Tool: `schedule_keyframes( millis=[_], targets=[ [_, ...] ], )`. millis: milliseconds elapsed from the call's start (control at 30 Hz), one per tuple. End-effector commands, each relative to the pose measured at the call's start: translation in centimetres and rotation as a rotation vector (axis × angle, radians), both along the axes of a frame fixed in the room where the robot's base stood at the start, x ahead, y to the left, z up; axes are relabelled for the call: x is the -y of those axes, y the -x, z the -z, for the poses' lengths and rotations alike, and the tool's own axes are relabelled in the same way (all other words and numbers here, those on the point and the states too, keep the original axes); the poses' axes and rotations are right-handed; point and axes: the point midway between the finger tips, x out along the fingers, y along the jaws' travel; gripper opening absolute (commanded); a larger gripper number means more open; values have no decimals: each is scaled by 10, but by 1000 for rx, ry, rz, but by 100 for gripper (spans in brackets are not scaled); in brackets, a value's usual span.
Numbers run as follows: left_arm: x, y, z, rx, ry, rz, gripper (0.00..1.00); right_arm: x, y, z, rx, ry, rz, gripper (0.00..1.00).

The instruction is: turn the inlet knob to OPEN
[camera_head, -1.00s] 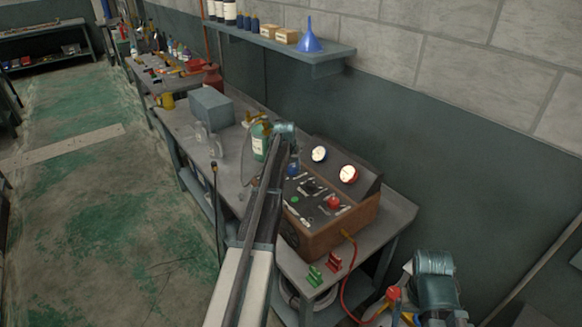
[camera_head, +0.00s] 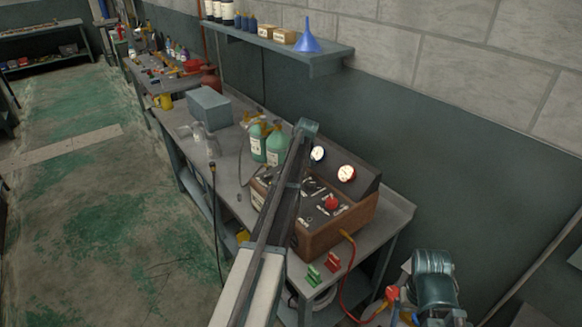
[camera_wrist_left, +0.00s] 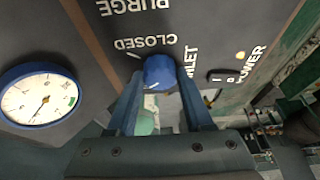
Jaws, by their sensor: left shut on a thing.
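The blue inlet knob (camera_wrist_left: 158,70) sits on the dark panel in the left wrist view. The fingers of my left gripper (camera_wrist_left: 160,88) stand on both sides of it and are shut on it. In the head view the wooden-sided control box (camera_head: 337,228) stands on the bench, and my left arm crosses in front, hiding the knob and fingertips.
A red knob (camera_head: 332,202) and two gauges (camera_head: 346,173) are on the box. Green bottles (camera_head: 276,147) stand beyond my arm. A red hose (camera_head: 346,290) runs from the box. A blue-rimmed gauge (camera_wrist_left: 40,97) and a POWER switch (camera_wrist_left: 224,77) flank the knob.

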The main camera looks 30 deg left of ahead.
Motion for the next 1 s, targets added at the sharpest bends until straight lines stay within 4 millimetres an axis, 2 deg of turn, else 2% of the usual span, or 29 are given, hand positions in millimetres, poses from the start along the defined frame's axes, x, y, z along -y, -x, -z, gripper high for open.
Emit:
schedule_keyframes(
  millis=[400,1000],
  targets=[
    [1,-2,0,-1,2,-190,0,0,0,0,0,0,0,88],
    [1,-1,0,0,3,-222,0,0,0,0,0,0,0,88]
  ],
)
